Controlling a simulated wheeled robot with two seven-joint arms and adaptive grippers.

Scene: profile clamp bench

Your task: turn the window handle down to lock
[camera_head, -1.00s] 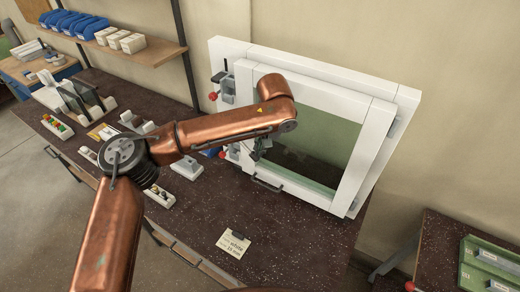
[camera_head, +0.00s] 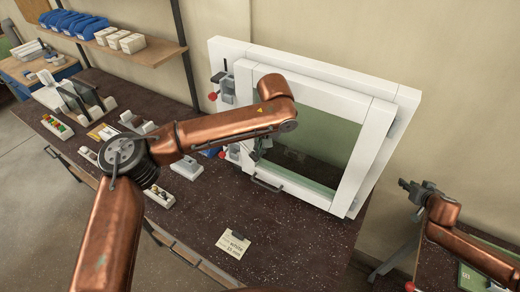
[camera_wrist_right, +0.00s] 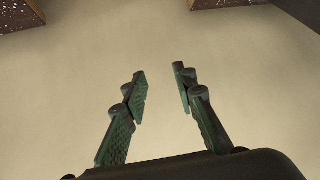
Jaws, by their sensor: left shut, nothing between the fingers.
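The white window (camera_head: 378,150) stands upright on the dark bench against the wall, with a framed sash and a glass pane (camera_head: 325,135). My left arm reaches across its left side. My left gripper (camera_head: 258,152) is shut and empty in front of the sash's lower left part. The window handle cannot be made out; my left arm and gripper cover part of that side. My right gripper (camera_head: 408,188) is to the right of the window, away from it. In the right wrist view its fingers (camera_wrist_right: 158,72) are apart with nothing between them.
Toggle clamps with red knobs hold the frame's left side; the upper one (camera_head: 226,86) is clear to see. A dark bar (camera_head: 267,186) is at the window's bottom edge. A note (camera_head: 234,243) lies on the bench front. Small part holders (camera_head: 57,126) stand at left.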

